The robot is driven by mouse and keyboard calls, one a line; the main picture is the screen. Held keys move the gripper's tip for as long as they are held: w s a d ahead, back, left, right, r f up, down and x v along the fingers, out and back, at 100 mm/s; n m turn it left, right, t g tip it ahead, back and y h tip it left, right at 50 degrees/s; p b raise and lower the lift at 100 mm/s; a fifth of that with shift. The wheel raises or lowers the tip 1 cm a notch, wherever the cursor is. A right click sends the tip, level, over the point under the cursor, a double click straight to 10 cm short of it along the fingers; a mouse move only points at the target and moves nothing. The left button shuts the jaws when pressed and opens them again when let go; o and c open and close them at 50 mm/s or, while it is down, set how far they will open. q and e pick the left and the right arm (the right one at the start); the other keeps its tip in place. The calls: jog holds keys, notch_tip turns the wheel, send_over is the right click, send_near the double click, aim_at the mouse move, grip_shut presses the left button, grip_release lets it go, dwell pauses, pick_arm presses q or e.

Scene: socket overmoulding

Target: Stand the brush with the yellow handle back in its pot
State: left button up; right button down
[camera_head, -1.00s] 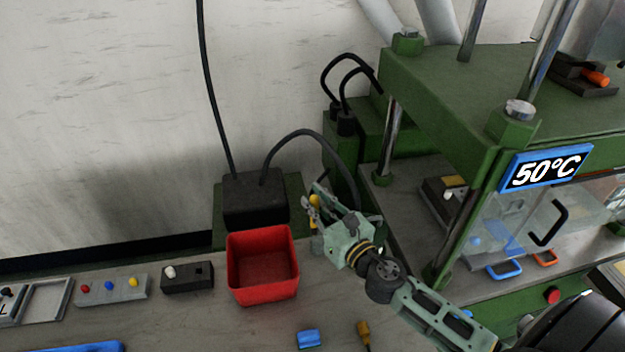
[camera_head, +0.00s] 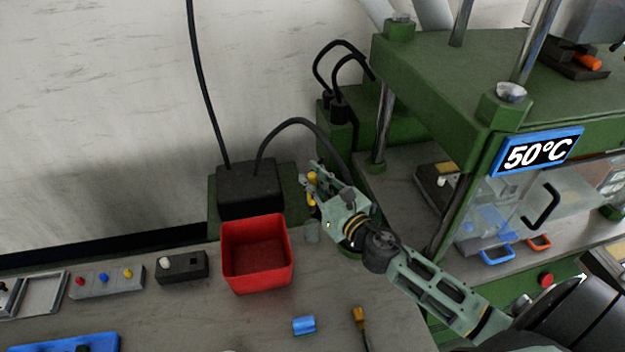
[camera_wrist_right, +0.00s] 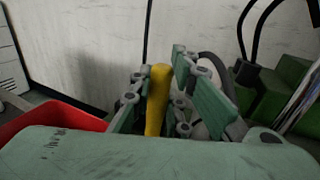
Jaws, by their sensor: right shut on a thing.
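My right gripper (camera_head: 313,190) is shut on the brush with the yellow handle (camera_head: 311,177). In the right wrist view the yellow handle (camera_wrist_right: 157,98) stands nearly upright between the fingers (camera_wrist_right: 160,100). The brush's lower end is not clear in either view. A small grey-green pot (camera_head: 312,232) stands on the bench just below the gripper in the head view, to the right of the red bin. The brush appears above the pot and apart from it. The inside of the pot is too small to make out. My left gripper is not in view.
The red bin (camera_head: 257,281) stands left of the pot, with a black box (camera_head: 249,187) behind it. The green press (camera_head: 440,95) rises at the right. A blue piece (camera_head: 303,325) and an amber-ended tool (camera_head: 359,318) lie in front. The bench between is clear.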

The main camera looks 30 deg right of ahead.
jog(key=b, duration=0.4)
send_over(314, 211)
jog(key=shift+w+f, duration=0.2)
jog(key=shift+f, duration=1)
jog(key=shift+w+f, duration=0.15)
jog(key=shift+f, duration=1)
notch_tip(314, 211, down, 6)
jog(key=b, duration=0.5)
jog(key=shift+r, duration=0.15)
jog(key=c, duration=1.6)
grip_release()
jog(key=s, duration=0.4)
jog(key=s+d, duration=0.1)
jog(key=s, duration=0.7)
jog(key=shift+d, duration=0.15)
